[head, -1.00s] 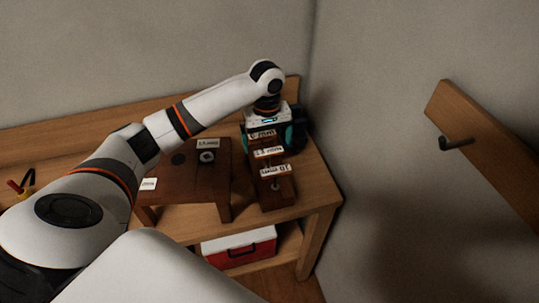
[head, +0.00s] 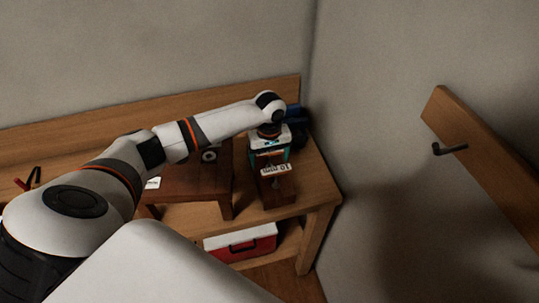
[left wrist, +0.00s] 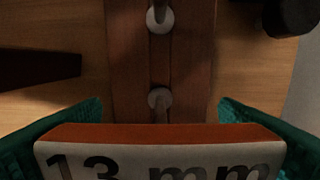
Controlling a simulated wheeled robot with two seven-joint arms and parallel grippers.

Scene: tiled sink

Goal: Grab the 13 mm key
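A dark wooden key rack (head: 283,197) stands at the right end of the bench; it also shows in the left wrist view (left wrist: 128,60). A label reading "13 mm" (left wrist: 160,162) lies at the bottom of the left wrist view. A grey round-ended metal piece (left wrist: 160,98) shows just beyond it, and another (left wrist: 160,18) farther up; I cannot tell which is the 13 mm key. My left gripper (head: 270,156) is over the rack, with its teal fingers apart on both sides of the label (left wrist: 162,125). Nothing is clearly gripped. My right gripper is not in view.
A "10 mm" label (head: 275,169) is on the near part of the rack. A small brown wooden stand (head: 195,185) is to the left on the bench (head: 318,190). A red and white box (head: 240,245) is on the shelf below. A wall hook (head: 450,149) is at right.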

